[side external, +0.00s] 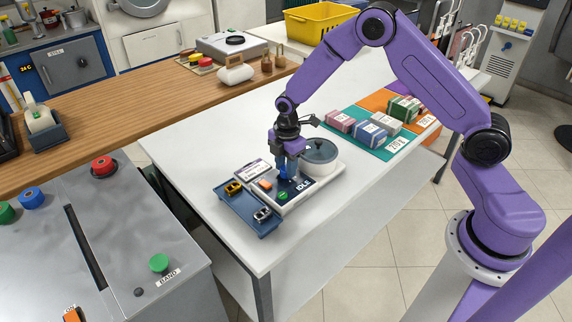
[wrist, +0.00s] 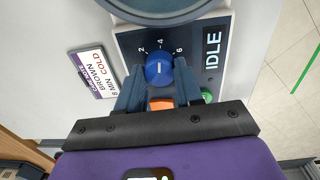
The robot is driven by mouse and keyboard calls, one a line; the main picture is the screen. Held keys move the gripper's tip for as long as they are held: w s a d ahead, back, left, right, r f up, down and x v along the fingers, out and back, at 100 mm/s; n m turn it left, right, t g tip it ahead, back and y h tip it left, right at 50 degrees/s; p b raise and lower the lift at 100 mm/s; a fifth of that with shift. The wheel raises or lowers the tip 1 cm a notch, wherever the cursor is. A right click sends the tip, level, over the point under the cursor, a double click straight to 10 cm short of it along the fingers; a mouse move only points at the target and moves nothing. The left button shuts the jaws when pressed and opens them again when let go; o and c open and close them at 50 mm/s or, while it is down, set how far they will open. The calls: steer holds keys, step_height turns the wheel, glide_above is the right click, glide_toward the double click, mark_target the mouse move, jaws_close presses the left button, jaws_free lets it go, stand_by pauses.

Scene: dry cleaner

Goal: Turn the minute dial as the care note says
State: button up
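The blue minute dial (wrist: 159,69) sits on a dark panel (wrist: 126,42) marked 2, 4 and 6. Its pale mark points up toward the 4. My gripper (wrist: 160,80) has one finger on each side of the dial, with no clear gap on either side. In the side view my gripper (side external: 287,170) points down over the panel and mostly hides the dial. The care note (wrist: 93,72) lies left of the panel and reads BROWN, COLD and what looks like 8 MIN; the digit is small. A display (wrist: 212,50) reads IDLE.
An orange button (wrist: 161,104) shows between my fingers, and a green button (wrist: 207,95) beside the right one. A lidded pot (side external: 320,157) stands behind the panel. A blue tray (side external: 247,211) with two small clips is in front.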

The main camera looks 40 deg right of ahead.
stand_by(0.3)
steer(key=m, duration=0.4)
steer(key=shift+m, duration=0.4)
steer(key=m, duration=0.5)
steer(key=shift+m, duration=0.3)
steer(key=m, duration=0.4)
steer(key=shift+m, duration=0.3)
steer(key=m, duration=0.4)
steer(key=shift+m+g, duration=0.3)
steer(key=shift+m, duration=0.1)
steer(key=o, duration=1)
steer(key=shift+o, duration=0.2)
steer(key=shift+w, duration=0.1)
